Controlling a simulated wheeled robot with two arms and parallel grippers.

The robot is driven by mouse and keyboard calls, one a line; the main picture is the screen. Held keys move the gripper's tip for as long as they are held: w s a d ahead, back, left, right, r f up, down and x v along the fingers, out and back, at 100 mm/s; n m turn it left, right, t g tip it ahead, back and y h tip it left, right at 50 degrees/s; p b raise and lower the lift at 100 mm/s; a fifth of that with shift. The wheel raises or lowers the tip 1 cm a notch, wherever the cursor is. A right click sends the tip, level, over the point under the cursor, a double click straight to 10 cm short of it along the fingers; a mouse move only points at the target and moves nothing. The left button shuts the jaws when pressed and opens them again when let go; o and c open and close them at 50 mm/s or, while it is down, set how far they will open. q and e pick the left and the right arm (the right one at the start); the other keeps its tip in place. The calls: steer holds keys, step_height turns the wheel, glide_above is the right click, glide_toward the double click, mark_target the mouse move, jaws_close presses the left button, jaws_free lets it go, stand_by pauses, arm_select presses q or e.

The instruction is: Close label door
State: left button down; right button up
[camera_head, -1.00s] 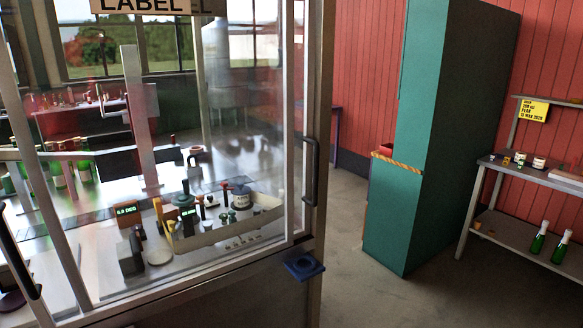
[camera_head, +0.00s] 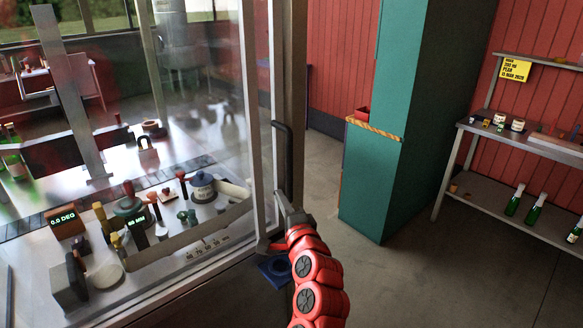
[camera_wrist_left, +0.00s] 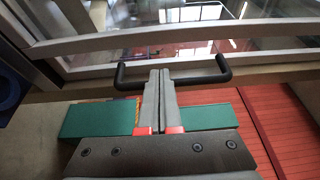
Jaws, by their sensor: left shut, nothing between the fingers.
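The label door (camera_head: 252,110) is a glass panel in a pale metal frame on the labelling machine's right side in the head view. A black bar handle (camera_head: 283,150) stands upright near its edge. In the wrist view the handle (camera_wrist_left: 205,78) runs across the picture. My left gripper (camera_head: 281,197) is at the handle's lower end in the head view. In the wrist view its fingers (camera_wrist_left: 159,73) are together and empty, and their tips overlap the handle's middle. I cannot tell whether they touch it. How far the door stands from its frame is unclear. My right gripper is not in view.
Behind the glass are a bench with display boxes (camera_head: 65,221), a jar (camera_head: 202,187) and tools. A blue bracket (camera_head: 276,267) sits low beside my arm. A green cabinet (camera_head: 420,120) and a shelf (camera_head: 545,145) with bottles stand right, with open floor between.

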arm_select(q)
steer(key=p+x, duration=0.1)
steer(key=x, duration=0.1)
steer(key=p+x, duration=0.1)
steer(key=x, duration=0.2)
steer(key=p+x, duration=0.1)
steer(key=x, duration=0.2)
steer(key=shift+a+r, duration=0.2)
steer(key=shift+r, duration=0.1)
steer(key=shift+x, duration=0.75)
steer(key=shift+f, duration=0.15)
